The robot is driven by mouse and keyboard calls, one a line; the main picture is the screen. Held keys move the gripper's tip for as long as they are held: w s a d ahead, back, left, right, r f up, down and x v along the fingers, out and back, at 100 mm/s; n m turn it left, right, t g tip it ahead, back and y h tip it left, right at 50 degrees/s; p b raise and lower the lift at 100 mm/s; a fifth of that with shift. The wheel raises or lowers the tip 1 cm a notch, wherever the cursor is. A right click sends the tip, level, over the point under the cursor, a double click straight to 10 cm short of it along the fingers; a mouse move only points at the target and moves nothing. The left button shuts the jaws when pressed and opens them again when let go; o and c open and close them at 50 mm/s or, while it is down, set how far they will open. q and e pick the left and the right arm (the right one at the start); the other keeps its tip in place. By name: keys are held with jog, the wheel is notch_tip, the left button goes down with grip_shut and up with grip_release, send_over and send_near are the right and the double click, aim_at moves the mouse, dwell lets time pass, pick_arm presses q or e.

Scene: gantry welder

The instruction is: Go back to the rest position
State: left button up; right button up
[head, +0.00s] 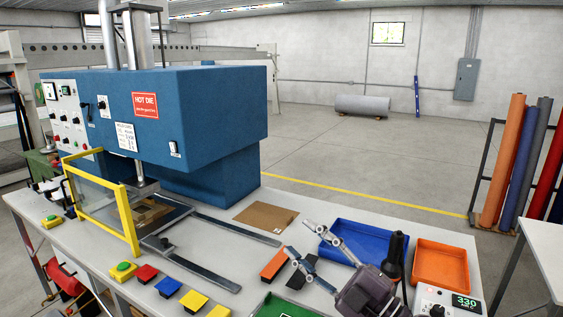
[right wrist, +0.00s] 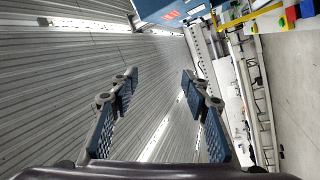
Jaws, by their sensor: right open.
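My right gripper (head: 299,238) reaches in from the bottom right of the head view, above the front of the grey work table (head: 215,215). Its two fingers are spread, with nothing between them. In the right wrist view the gripper (right wrist: 158,75) also shows open and empty, with the ribbed ceiling behind the fingers. My left gripper is in neither view.
The blue press (head: 200,110) stands on the table's left, with a yellow-framed guard (head: 130,220). A blue tray (head: 345,227), an orange tray (head: 441,262) and a black-handled tool (head: 396,255) are close to my right gripper. Coloured rolls stand in a rack (head: 475,190) at right.

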jog(key=s+d+f+m+h, duration=0.3)
jog(key=d+f+m+h, duration=0.5)
jog(key=f+m, duration=0.15)
jog(key=s+d+f+m+h, duration=0.3)
jog(key=d+f+m+h, duration=0.5)
jog(key=f, duration=0.2)
jog(key=s+f+m+g, duration=0.1)
jog(key=s+f+g, duration=0.6)
jog(key=s, duration=0.6)
jog(key=s+f+m+g, duration=0.1)
jog(key=s+f+g, duration=0.3)
jog(key=s+f, duration=0.7)
jog(key=s+f+g+b, duration=0.15)
jog(key=f+b, duration=0.25)
jog(key=f, duration=1.2)
jog(key=s+f+b, duration=0.3)
jog(key=f, duration=1.4)
jog(key=s+d+f+b, duration=0.1)
jog(key=s+f+b, duration=0.1)
jog(key=s+f, duration=0.6)
jog(key=s+d+f+g+b, duration=0.1)
jog(key=s+f+b, duration=0.2)
jog(key=s+f, duration=0.5)
notch_tip(320, 180, down, 4)
jog(key=shift+s+d+r, duration=0.1)
jog(key=shift+s+d, duration=0.15)
jog(key=shift+s, duration=0.1)
